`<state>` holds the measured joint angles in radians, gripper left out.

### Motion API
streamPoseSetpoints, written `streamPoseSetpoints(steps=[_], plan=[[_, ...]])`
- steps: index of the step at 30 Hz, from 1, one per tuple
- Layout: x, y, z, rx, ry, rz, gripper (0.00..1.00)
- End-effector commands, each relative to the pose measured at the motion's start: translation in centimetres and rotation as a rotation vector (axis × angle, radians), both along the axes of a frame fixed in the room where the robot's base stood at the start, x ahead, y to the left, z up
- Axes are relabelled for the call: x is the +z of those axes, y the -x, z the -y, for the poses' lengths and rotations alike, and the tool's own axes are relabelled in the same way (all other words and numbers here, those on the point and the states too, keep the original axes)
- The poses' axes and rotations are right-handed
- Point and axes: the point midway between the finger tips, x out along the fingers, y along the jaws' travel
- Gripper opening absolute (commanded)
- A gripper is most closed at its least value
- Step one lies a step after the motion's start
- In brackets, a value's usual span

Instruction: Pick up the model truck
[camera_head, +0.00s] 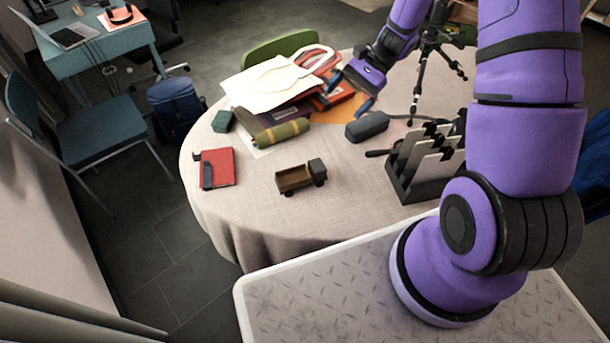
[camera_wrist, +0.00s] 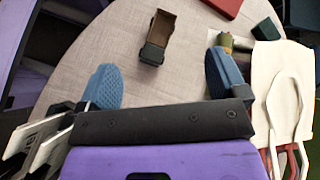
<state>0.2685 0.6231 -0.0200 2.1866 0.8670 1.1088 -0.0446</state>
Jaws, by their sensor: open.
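The model truck (camera_head: 302,177) stands upright on the near part of the round table, with a brown open bed and a dark cab at its right end. In the wrist view the truck (camera_wrist: 157,38) lies beyond the fingers, between their two lines, with its cab toward me. My gripper (camera_head: 350,91) is above the far side of the table, apart from the truck. In the wrist view my gripper (camera_wrist: 161,80) shows two blue fingers spread wide with nothing between them.
A red notebook (camera_head: 217,168), a green rolled bundle (camera_head: 281,132), a dark case (camera_head: 367,126) and a file rack (camera_head: 425,165) surround the truck. Papers and a bag (camera_head: 270,84) lie behind, and a tripod (camera_head: 423,70) stands at the back. Bare cloth (camera_head: 255,200) lies around the truck.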

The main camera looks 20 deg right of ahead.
Motion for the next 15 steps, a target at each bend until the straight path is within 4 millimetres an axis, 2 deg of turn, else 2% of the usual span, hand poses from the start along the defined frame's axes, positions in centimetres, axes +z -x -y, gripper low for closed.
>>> streamPoseSetpoints(steps=[1,9,15], plan=[[-1.9,-0.2,0.2,-0.033,-0.024,-0.038,0.92],[-11.0,-0.5,1.0,-0.225,-0.139,-0.207,0.92],[-16.4,0.0,1.2,-0.340,-0.199,-0.299,0.92]])
